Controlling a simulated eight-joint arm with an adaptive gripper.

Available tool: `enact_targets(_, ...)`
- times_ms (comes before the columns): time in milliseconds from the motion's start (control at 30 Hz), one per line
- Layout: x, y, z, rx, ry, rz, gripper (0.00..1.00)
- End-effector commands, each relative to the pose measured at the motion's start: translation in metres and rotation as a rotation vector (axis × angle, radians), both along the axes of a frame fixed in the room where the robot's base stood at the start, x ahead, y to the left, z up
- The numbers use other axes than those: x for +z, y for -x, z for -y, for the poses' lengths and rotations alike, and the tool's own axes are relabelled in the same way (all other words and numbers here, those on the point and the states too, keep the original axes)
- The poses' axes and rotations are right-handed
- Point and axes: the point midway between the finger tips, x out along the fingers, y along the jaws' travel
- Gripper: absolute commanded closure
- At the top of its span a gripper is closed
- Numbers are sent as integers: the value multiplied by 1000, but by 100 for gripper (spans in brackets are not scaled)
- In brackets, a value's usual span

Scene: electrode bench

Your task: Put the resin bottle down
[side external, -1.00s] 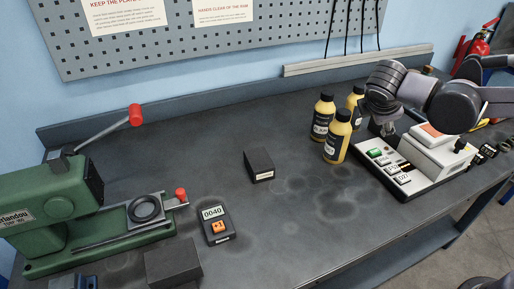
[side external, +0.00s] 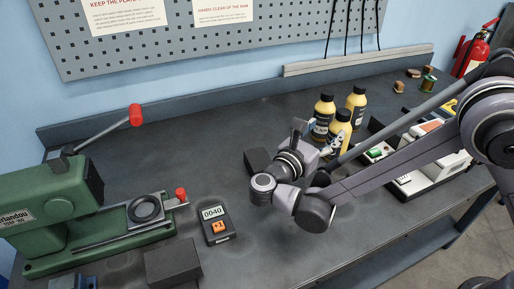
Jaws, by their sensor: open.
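Three yellow resin bottles with black caps and dark labels stand upright in a close group right of centre: a back-left bottle (side external: 325,104), a back-right bottle (side external: 357,100) and a front bottle (side external: 343,128). My gripper (side external: 318,141) is low over the bench, just left of and in front of the front bottle, pointing towards the group. It is open. My wrist and arm hide the lower part of the front bottle and much of the fingers, so I cannot tell whether a finger touches a bottle.
A black block (side external: 256,162) lies just left of my wrist. A meter reading 0040 (side external: 214,227) and a green machine (side external: 55,212) stand at left. A white-topped device (side external: 427,178) sits right, partly behind my arm. The back middle of the bench (side external: 210,125) is clear.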

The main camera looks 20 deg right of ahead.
Motion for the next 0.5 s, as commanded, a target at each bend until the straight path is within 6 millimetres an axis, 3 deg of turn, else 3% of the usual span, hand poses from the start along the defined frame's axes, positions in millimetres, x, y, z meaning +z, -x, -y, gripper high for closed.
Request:
enact_targets(200,0,-15,31,-4,-1,0,38)
enact_targets(500,1,-24,51,-2,-2,0,38)
